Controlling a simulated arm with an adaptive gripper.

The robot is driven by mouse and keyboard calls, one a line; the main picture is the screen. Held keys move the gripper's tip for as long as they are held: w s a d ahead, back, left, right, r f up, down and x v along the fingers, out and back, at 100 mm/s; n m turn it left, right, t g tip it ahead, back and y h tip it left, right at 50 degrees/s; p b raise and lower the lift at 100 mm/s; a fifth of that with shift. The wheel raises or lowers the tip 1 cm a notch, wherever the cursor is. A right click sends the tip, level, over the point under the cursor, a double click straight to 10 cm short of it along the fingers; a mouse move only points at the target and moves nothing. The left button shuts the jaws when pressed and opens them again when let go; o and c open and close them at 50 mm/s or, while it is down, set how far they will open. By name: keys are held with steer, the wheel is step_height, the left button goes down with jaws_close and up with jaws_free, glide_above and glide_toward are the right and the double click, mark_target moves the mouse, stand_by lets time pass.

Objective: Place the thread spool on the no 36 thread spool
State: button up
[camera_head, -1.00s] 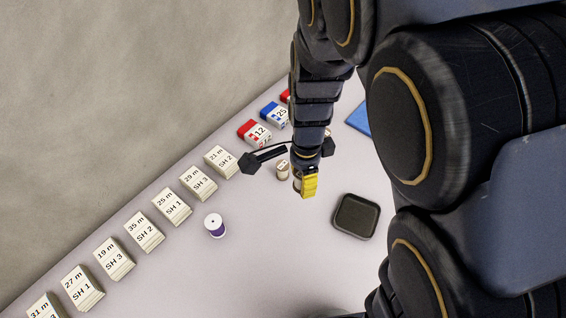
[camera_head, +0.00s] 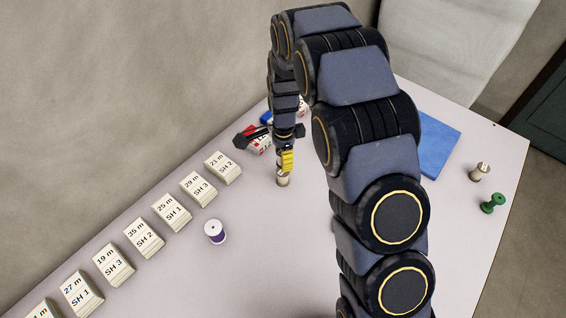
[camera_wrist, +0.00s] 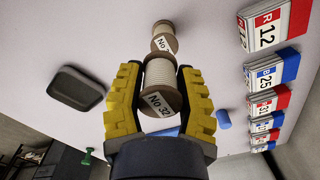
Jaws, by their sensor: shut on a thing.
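My gripper (camera_wrist: 159,100) is shut on a cream thread spool (camera_wrist: 159,78) with brown ends and a label reading No 32. Another cream spool (camera_wrist: 164,32) is just beyond it in the wrist view; its label shows "No", but the number is not readable. The two spools overlap in that view, and I cannot tell whether they touch. In the head view my gripper (camera_head: 287,161) is directly above a cream spool (camera_head: 282,181). There the held spool is hard to separate from the one beneath.
Labelled cream blocks (camera_head: 171,212) line the wall side of the table. A purple-and-white spool (camera_head: 215,232) stands nearby. A blue pad (camera_head: 440,148), a beige spool (camera_head: 480,171) and a green spool (camera_head: 493,203) are at the right. A dark tray (camera_wrist: 78,88) shows in the wrist view.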

steer(key=shift+w+f, duration=0.15)
steer(key=shift+f, duration=0.05)
steer(key=shift+w+f, duration=0.15)
steer(key=shift+f, duration=1.5)
steer(key=shift+f, duration=0.1)
steer(key=o, duration=0.9)
steer(key=shift+o, duration=0.2)
step_height(320, 180, up, 12)
steer(key=shift+r, duration=0.2)
